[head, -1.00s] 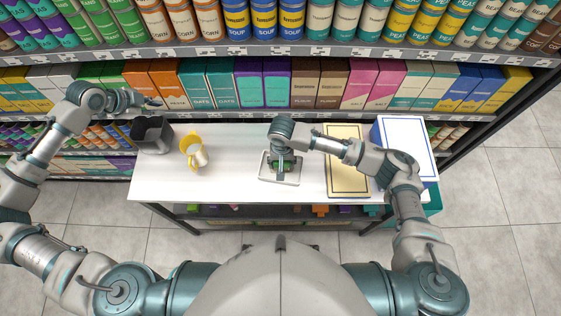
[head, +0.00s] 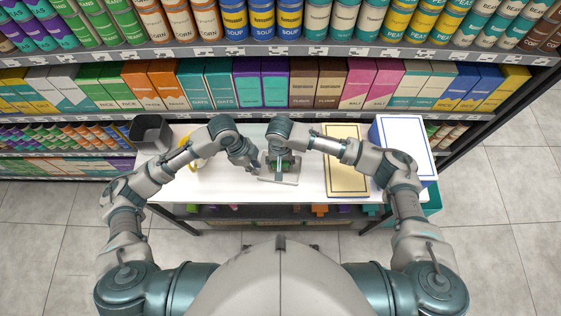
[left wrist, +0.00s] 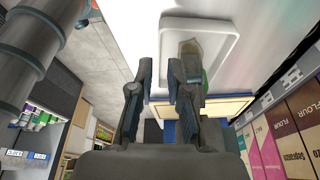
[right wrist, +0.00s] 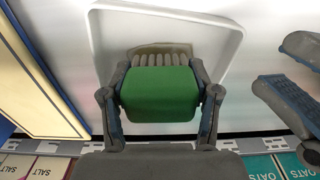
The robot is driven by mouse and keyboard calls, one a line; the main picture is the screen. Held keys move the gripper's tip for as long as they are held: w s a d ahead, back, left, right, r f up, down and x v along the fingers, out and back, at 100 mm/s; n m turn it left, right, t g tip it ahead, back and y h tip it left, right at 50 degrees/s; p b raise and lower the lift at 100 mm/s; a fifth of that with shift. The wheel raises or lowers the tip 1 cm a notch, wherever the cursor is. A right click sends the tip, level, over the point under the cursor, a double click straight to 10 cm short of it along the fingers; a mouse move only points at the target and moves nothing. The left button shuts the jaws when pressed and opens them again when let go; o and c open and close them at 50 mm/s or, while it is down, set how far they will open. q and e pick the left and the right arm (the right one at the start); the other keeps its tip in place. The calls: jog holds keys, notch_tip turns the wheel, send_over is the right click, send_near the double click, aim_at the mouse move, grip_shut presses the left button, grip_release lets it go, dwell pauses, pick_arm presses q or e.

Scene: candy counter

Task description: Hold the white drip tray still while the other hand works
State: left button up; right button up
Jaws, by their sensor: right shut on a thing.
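The white drip tray (head: 290,181) lies on the white counter, partly hidden under my grippers. Its raised rim shows in the right wrist view (right wrist: 165,9) and the left wrist view (left wrist: 226,28). A tan patch (right wrist: 152,47) is visible on its floor. My right gripper (head: 283,165) is shut on a green block with a ribbed grey part (right wrist: 158,95), over the tray. My left gripper (head: 257,168) is at the tray's left edge. Its fingers (left wrist: 159,68) are apart, close to the rim; I cannot tell if they touch it.
A dark grey bin (head: 150,132) stands at the counter's left end. A yellow mug (head: 200,163) is mostly hidden behind my left arm. A tan board with a blue border (head: 346,178) and a white blue-edged box (head: 405,135) are on the right. Stocked shelves rise behind.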

aim_at(262, 177)
pick_arm(q)
jog(key=x, duration=0.7)
jog(key=shift+a, duration=0.2)
jog(key=shift+d+f, duration=0.25)
jog(key=shift+f, duration=0.2)
jog(key=shift+a, duration=0.1)
grip_shut()
dwell(0.6)
